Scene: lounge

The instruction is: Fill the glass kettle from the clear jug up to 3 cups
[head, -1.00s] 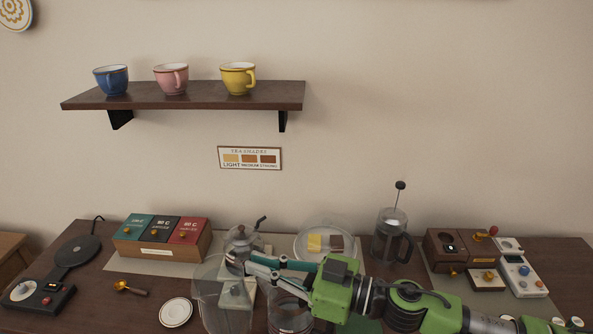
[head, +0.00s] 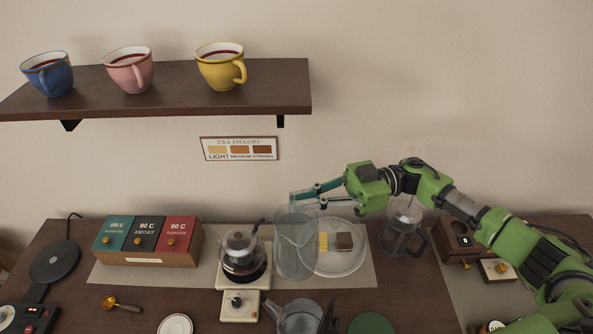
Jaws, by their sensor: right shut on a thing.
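The clear jug (head: 294,250) hangs above the middle of the table, roughly upright. My right gripper (head: 308,194) is shut on it near the rim, reaching in from the right. I cannot tell the water level in the jug. What looks like the glass kettle (head: 297,318) stands at the front edge of the picture, below the jug in view and apart from it. Its spout points left and its dark handle is on the right. Its lower part is cut off, and its cup marks cannot be read. My left gripper is not in view.
A lidded glass pot (head: 240,262) on a white base stands left of the jug. A glass plate (head: 342,268) with yellow and brown pieces and a press pot (head: 402,232) are to the right. Three tins (head: 147,240) stand at back left. The shelf (head: 170,92) holds three cups.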

